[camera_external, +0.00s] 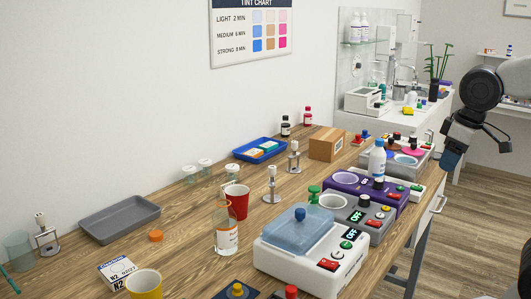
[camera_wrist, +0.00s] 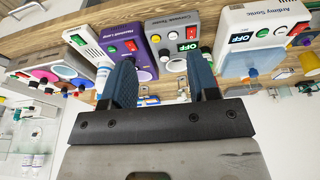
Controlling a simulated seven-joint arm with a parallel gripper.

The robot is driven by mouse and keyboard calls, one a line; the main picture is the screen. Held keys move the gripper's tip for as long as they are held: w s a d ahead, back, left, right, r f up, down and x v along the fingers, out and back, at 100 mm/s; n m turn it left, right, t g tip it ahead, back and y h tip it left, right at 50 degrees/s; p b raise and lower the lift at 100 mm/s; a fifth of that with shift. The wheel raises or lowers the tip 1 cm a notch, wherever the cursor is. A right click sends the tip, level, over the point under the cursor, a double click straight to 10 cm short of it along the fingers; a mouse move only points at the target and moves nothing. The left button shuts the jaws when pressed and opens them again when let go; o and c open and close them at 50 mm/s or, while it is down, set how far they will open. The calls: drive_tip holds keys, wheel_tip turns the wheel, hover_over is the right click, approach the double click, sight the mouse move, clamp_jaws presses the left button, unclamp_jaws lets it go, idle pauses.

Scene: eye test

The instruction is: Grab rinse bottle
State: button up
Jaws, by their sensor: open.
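A clear bottle (camera_external: 227,238) with an orange and white label stands upright and uncapped on the wooden bench, left of the white machine; its label is too small to read surely. A white bottle (camera_external: 377,162) with a blue cap stands upright among the machines at the right. I cannot tell which is the rinse bottle. My gripper (camera_external: 452,158) is in the air at the right, beyond the bench edge, apart from both bottles. In the wrist view my gripper (camera_wrist: 163,72) has its two blue fingers wide apart, with nothing held between them.
A white machine (camera_external: 337,265) with a blue lid, a grey machine (camera_external: 378,222) and a purple machine (camera_external: 392,197) line the front edge. A red cup (camera_external: 237,203) stands behind the clear bottle. A yellow cup (camera_external: 145,287), orange cap (camera_external: 155,235) and grey tray (camera_external: 119,219) are at left.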

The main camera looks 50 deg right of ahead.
drive_tip(key=o, duration=0.6)
drive_tip(key=w+v, duration=0.1)
drive_tip(key=v, duration=0.4)
drive_tip(key=w+a+m+g+y, duration=0.1)
drive_tip(key=w+a+m+y, duration=0.45)
drive_tip(key=w, duration=0.85)
drive_tip(key=w+a+m+y, duration=0.3)
drive_tip(key=w+a+m, duration=0.4)
drive_tip(key=w+a, duration=0.5)
drive_tip(key=w+a+m+g+y, duration=0.1)
drive_tip(key=w+a+m+y, duration=0.45)
drive_tip(key=w, duration=1.05)
approach(225, 224)
wheel_tip(225, 224, down, 3)
drive_tip(key=w, duration=0.2)
drive_tip(key=shift+r, duration=0.2)
drive_tip(key=shift+x, duration=1.3)
